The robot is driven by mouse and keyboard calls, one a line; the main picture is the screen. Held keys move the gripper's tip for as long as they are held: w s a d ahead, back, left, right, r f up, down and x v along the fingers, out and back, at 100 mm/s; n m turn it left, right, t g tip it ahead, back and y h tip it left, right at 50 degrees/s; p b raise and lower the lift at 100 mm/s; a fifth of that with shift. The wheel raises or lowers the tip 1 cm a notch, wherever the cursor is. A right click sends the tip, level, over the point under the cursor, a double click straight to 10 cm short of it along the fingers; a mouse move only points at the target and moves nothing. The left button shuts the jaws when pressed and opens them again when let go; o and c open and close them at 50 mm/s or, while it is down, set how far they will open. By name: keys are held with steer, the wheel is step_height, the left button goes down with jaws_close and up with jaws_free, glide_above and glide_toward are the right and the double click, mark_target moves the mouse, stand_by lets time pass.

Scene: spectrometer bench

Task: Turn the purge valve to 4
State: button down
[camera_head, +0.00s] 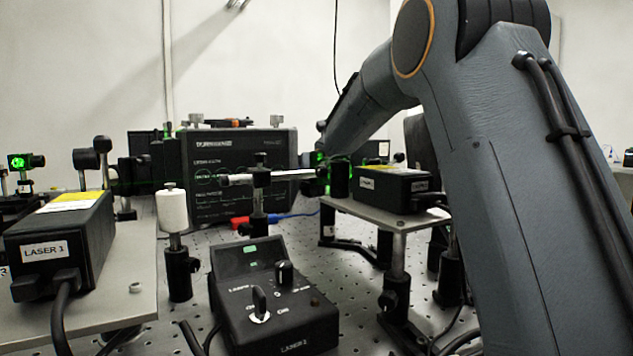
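I cannot pick out a purge valve or a scale with a 4 for certain. My arm comes in from the right and reaches away toward the middle of the bench. Its far end merges with dark, green-lit parts beside the large black instrument box (285,150). I cannot make out the gripper fingers there, or whether they touch anything.
A black control box (310,325) with two knobs stands in front. Laser 1 (85,228) sits on a plate at left; a white cylinder on a post (172,210) stands beside it. Another black unit (388,190) rests on a raised plate (385,216). Perforated bench shows between.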

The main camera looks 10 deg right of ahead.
stand_by(0.4)
steer(key=c, duration=1.7)
jaws_free()
steer(key=shift+s, duration=0.1)
steer(key=shift+v, duration=3.85)
